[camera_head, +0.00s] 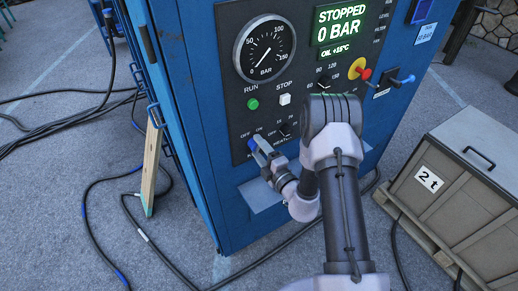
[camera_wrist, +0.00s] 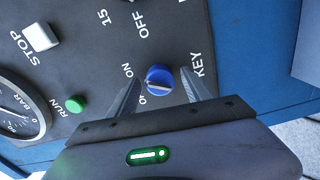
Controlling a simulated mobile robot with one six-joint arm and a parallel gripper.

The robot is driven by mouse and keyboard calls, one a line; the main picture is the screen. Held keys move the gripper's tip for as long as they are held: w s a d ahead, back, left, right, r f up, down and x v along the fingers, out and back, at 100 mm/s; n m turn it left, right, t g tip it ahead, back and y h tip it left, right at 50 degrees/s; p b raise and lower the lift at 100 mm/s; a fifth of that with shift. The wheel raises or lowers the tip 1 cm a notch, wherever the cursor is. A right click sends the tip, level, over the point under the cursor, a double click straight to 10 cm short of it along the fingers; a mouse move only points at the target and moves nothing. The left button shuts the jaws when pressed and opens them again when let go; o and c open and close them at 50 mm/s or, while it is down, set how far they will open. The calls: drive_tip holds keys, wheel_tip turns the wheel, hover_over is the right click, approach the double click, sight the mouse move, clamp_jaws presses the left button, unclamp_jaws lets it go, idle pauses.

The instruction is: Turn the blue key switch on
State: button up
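The blue key switch (camera_wrist: 159,78) is a round knob with a pale bar across its face, on the dark panel beside the printed word KEY. ON and a partly hidden OFF are printed beside it. The exact setting of the bar is hard to tell. My gripper (camera_wrist: 158,88) is open, with one finger on each side of the knob and small gaps visible. In the head view, my gripper (camera_head: 259,148) is at the lower left of the panel, and the blue knob (camera_head: 251,144) shows at its tip.
The blue cabinet (camera_head: 185,110) carries a gauge (camera_head: 264,48), a green RUN button (camera_head: 253,104), a white STOP button (camera_head: 285,99) and a display (camera_head: 340,25) reading STOPPED, 0 BAR. A crate (camera_head: 450,195) stands at right. Cables lie on the ground at left.

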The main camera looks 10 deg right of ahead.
drive_tip(key=v, duration=1.7)
drive_tip(key=shift+s, duration=0.2)
drive_tip(key=shift+r, duration=0.1)
